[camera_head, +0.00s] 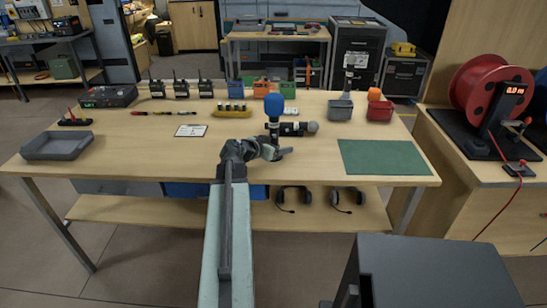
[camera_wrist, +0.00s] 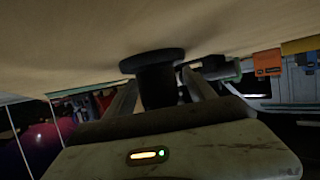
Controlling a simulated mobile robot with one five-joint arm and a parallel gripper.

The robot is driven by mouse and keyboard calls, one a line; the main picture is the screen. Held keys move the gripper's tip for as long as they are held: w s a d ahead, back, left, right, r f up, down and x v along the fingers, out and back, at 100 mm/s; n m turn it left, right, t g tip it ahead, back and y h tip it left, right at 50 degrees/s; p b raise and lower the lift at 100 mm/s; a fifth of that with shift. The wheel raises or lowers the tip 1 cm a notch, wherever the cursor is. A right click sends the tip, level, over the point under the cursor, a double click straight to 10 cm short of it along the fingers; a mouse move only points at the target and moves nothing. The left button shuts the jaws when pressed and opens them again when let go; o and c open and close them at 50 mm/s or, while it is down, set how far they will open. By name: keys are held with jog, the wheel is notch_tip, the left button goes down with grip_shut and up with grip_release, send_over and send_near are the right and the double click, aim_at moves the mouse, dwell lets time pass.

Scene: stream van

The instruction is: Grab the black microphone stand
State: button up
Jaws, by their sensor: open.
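In the wrist view, which looks upside down, the black microphone stand (camera_wrist: 157,82) shows a round flange against the wooden table and a short dark post. My gripper (camera_wrist: 160,92) is open, with one finger on each side of the post. I cannot tell whether either finger touches it. In the head view my gripper (camera_head: 272,152) is low over the table's front middle. Just behind it, a blue foam-topped microphone (camera_head: 274,104) stands upright on a dark post. My gripper hides the lower part there.
A black microphone (camera_head: 298,128) lies just right of the upright one. A green mat (camera_head: 384,157) is at the right, a grey tray (camera_head: 57,145) at the left. Radios (camera_head: 181,88), small grey (camera_head: 340,109) and red (camera_head: 380,110) bins line the back.

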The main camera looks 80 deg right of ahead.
grip_shut()
